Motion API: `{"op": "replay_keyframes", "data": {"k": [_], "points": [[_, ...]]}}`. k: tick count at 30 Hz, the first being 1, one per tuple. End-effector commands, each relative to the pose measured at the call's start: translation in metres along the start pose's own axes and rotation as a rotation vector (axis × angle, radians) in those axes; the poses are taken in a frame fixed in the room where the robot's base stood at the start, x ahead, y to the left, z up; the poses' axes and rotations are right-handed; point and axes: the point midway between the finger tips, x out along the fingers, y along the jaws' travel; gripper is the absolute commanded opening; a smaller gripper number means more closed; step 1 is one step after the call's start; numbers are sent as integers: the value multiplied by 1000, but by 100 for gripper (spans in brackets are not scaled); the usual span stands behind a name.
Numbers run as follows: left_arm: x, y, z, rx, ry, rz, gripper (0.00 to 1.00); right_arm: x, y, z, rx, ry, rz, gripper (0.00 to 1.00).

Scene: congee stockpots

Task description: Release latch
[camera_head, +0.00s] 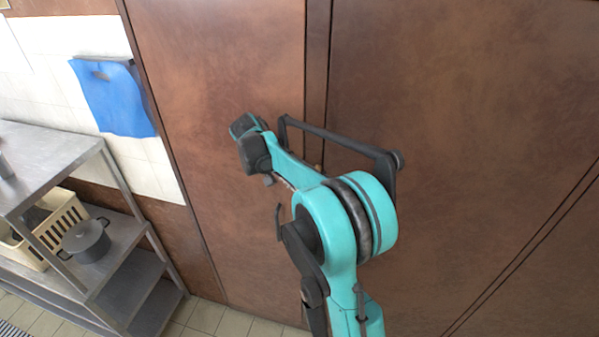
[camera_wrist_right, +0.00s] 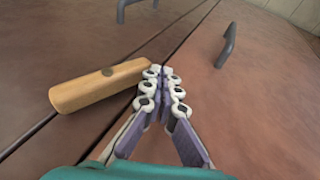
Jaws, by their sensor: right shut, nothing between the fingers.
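My right gripper (camera_wrist_right: 164,75) is shut and empty. Its fingertips are at the latch's right end, close to the door seam; I cannot tell if they touch it. In the head view my teal right arm covers the seam between the left door (camera_head: 215,60) and the right door (camera_head: 460,90), and its fingers are not clear. My left gripper is not in view.
A dark door handle (camera_wrist_right: 229,45) stands out right of my fingers, and another handle (camera_wrist_right: 124,8) is at the top.

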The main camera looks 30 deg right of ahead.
Motion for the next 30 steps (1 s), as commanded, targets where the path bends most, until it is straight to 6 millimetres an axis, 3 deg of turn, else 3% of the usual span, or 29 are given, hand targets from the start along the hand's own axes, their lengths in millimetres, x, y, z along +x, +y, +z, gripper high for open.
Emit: {"op": "replay_keyframes", "data": {"k": [9, 30], "points": [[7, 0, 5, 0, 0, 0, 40, 10, 0, 3, 0, 0, 0, 0], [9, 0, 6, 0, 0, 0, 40, 12, 1, 4, 0, 0, 0, 0]]}}
